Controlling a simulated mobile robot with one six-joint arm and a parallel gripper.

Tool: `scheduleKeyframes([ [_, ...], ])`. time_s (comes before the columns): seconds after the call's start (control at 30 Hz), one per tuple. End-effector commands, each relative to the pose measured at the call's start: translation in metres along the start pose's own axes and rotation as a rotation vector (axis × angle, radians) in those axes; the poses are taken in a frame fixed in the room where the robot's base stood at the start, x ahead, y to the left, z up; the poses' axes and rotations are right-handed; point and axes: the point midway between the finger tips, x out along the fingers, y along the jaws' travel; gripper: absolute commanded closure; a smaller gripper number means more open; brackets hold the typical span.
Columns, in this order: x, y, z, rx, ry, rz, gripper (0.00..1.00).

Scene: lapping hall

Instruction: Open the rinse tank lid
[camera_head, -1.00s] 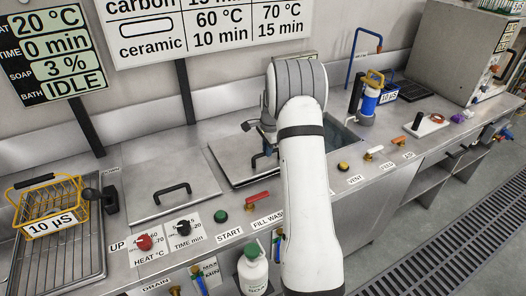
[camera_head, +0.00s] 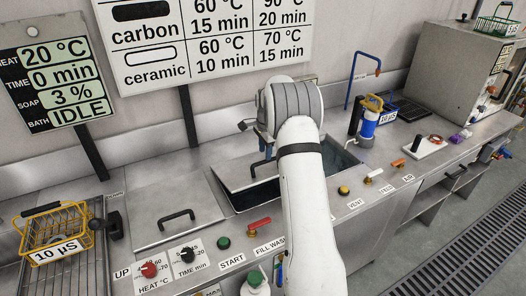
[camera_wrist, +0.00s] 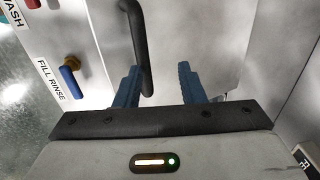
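The rinse tank lid (camera_head: 236,172) is a grey metal plate in the middle of the counter in the head view. It is tilted, and a dark opening (camera_head: 262,196) shows under its front edge. Its black bar handle (camera_head: 261,166) is partly hidden by my arm. In the wrist view the handle (camera_wrist: 137,42) reaches down between the fingers, nearer the left one. My gripper (camera_wrist: 158,82) has its two blue fingers apart, with clear room beside the handle. In the head view my arm hides most of the gripper.
A closed lid (camera_head: 170,215) with a black handle lies to the left. A yellow basket (camera_head: 52,238) stands on the far-left rack. Knobs and valves line the front edge, including a blue-handled valve (camera_wrist: 70,80) by the FILL RINSE label. A blue-and-yellow bottle (camera_head: 368,122) stands to the right.

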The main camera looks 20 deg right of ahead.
Motion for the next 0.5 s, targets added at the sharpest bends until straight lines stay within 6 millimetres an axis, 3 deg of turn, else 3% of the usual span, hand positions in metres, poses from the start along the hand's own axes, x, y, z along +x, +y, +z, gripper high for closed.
scheduleKeyframes([
  [0.27, -0.009, 0.0, 0.0, 0.0, 0.0, 0.0, 0.64],
  [0.5, -0.049, 0.0, 0.0, 0.0, 0.001, -0.003, 0.64],
])
